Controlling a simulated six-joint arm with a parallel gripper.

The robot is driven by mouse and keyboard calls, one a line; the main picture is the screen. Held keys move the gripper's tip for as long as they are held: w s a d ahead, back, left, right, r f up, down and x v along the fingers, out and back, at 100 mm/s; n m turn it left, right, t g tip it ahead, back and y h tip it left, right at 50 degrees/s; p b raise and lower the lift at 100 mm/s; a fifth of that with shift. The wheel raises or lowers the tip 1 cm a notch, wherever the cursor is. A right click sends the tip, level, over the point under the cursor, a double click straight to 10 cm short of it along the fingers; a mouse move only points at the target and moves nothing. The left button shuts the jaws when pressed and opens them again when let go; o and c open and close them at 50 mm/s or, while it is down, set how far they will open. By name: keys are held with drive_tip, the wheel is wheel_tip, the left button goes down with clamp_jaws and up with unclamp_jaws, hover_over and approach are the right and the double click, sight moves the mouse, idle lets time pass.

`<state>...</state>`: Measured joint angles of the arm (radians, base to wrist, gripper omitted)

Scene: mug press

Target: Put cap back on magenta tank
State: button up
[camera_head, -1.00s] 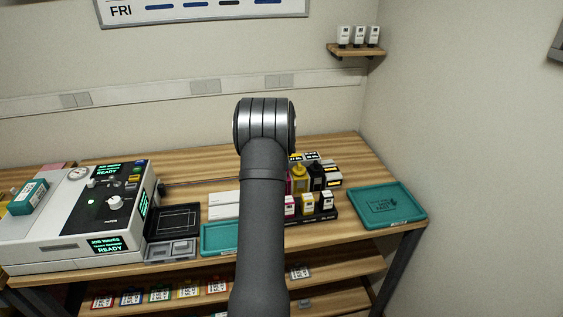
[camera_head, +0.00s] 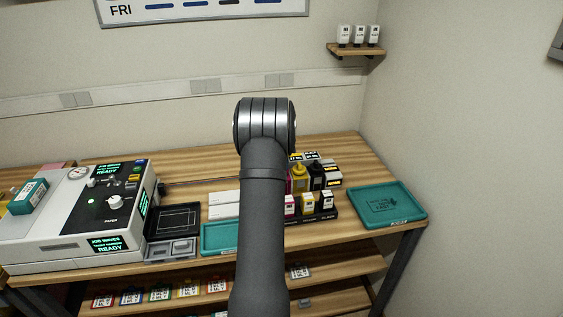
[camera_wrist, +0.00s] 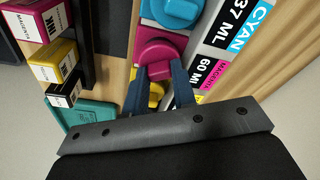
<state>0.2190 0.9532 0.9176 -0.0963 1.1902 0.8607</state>
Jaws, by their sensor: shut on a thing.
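The magenta cap (camera_wrist: 157,51) is a round, bright magenta piece in the wrist view. My gripper (camera_wrist: 162,76) is shut on it, with one dark blue finger on each side of its lower part. The magenta tank (camera_wrist: 203,78) lies around and under the cap, with its "60 ML" magenta label to the right. I cannot tell whether the cap is seated on the tank's opening or just above it. In the head view my arm hides the gripper, the cap and most of this tank.
A cyan cap (camera_wrist: 182,11) and a yellow cap (camera_wrist: 153,92) flank the magenta one closely. Small ink boxes (camera_wrist: 52,60) stand in a rack at left. In the head view, yellow (camera_head: 299,177) and black (camera_head: 317,177) bottles stand beside my arm. A teal tray (camera_head: 386,207) lies at right.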

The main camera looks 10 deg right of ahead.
idle(0.4)
drive_tip(key=o, duration=1.5)
drive_tip(key=shift+r, duration=3.5)
clamp_jaws()
drive_tip(key=shift+f, duration=0.4)
